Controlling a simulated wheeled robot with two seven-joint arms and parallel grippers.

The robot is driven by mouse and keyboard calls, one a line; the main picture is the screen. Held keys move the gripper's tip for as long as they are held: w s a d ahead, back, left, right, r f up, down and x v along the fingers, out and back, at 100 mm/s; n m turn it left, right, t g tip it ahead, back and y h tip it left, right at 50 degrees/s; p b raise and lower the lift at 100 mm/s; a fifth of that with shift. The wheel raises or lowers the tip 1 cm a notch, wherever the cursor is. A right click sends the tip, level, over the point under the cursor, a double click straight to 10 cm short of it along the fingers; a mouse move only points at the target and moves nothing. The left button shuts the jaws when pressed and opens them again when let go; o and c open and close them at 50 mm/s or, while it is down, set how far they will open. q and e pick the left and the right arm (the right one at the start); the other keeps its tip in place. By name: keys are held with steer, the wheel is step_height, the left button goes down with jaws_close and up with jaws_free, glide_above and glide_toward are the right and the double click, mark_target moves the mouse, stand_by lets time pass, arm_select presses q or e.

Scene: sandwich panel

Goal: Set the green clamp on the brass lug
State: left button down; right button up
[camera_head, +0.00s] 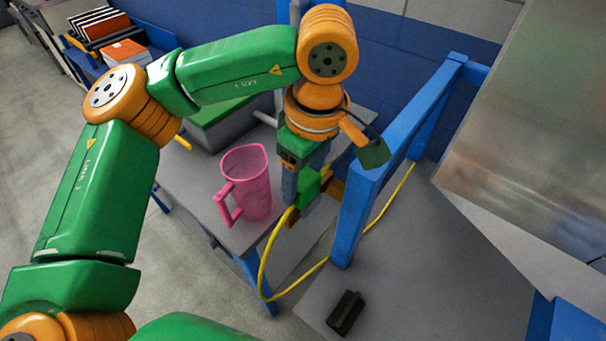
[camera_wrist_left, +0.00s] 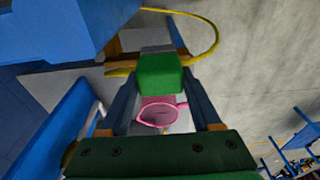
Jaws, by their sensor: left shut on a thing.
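My left gripper (camera_head: 308,188) is shut on the green clamp (camera_head: 308,186) and holds it up beside the blue post, to the right of the pink pitcher. In the left wrist view the green clamp (camera_wrist_left: 160,73) sits between the two dark fingers. Brown-orange parts show on both sides of it; I cannot tell whether they belong to the fingers or the clamp. A yellow cable (camera_head: 263,268) hangs from the clamp in a loop. I cannot make out the brass lug in either view. My right gripper is not in view.
The pink pitcher (camera_head: 248,183) stands on a grey table (camera_head: 187,180), close to my left gripper. A blue frame (camera_head: 385,140) rises just right of the gripper. A black block (camera_head: 346,312) lies on the grey surface (camera_head: 430,285) in front. A large metal sheet (camera_head: 540,130) slants at the right.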

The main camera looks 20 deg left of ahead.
arm_select(q)
steer(key=shift+f+b, duration=0.55)
steer(key=shift+f, duration=0.05)
stand_by(0.3)
jaws_free()
steer(key=shift+r, duration=0.15)
